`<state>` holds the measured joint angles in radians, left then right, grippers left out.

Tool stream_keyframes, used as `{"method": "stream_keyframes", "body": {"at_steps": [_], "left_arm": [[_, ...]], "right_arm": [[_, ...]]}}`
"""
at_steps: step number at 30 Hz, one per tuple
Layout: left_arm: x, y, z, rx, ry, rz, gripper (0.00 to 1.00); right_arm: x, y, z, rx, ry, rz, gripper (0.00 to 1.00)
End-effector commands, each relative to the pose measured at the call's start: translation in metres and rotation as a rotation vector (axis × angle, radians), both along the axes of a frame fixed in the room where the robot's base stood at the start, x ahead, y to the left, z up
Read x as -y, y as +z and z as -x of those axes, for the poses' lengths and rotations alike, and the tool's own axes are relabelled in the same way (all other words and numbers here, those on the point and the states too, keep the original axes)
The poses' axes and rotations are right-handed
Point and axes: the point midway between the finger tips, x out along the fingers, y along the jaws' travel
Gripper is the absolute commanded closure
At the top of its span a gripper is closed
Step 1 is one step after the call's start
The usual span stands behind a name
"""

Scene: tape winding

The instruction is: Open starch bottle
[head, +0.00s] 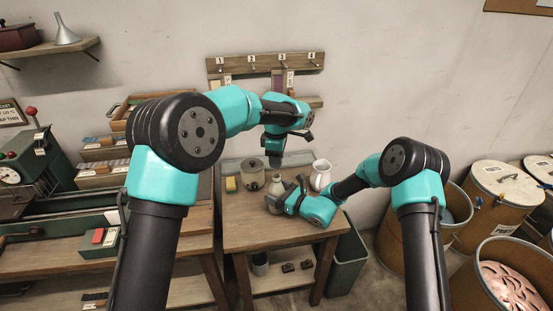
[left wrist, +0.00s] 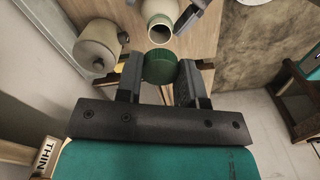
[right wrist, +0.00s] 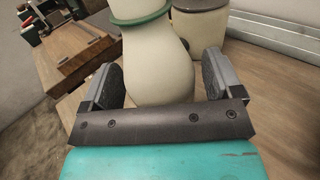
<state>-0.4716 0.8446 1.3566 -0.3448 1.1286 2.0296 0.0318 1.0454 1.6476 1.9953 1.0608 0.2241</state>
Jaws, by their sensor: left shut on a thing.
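The starch bottle (head: 278,187) is cream-coloured and stands on the small wooden table. In the left wrist view its round mouth (left wrist: 161,31) is uncovered. The green cap (left wrist: 160,67) is off the mouth, between the fingers of my left gripper (left wrist: 158,80), which is shut on it. In the head view my left gripper (head: 276,160) is above the bottle. My right gripper (right wrist: 160,82) has one finger on each side of the bottle's rounded body (right wrist: 158,65); whether the fingers press on it is unclear. A green ring (right wrist: 142,20) circles the bottle's neck.
A lidded jar (head: 252,175) stands left of the bottle, a yellow block (head: 231,184) farther left, and a white jug (head: 321,175) to the right. A peg rack (head: 265,63) hangs behind. The table's front (head: 255,234) is clear. Bins stand at right.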

Motion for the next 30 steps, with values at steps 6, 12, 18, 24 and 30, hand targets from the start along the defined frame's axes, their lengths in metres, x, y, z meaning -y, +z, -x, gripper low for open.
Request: {"method": "stream_keyframes", "body": {"at_steps": [6,12,18,24,30], "left_arm": [[0.000,0.000,0.000,0.000,0.000,0.000,0.93],[0.000,0.000,0.000,0.000,0.000,0.000,0.93],[0.000,0.000,0.000,0.000,0.000,0.000,0.93],[0.000,0.000,0.000,0.000,0.000,0.000,0.93],[0.000,0.000,0.000,0.000,0.000,0.000,0.93]], "right_arm": [[0.000,0.000,0.000,0.000,0.000,0.000,0.07],[0.003,0.000,0.002,0.000,-0.001,0.000,0.07],[0.020,0.000,0.013,0.000,-0.001,0.000,0.07],[0.050,0.000,0.033,-0.001,-0.002,-0.001,0.07],[0.080,0.000,0.053,-0.001,-0.003,-0.001,0.07]]}}
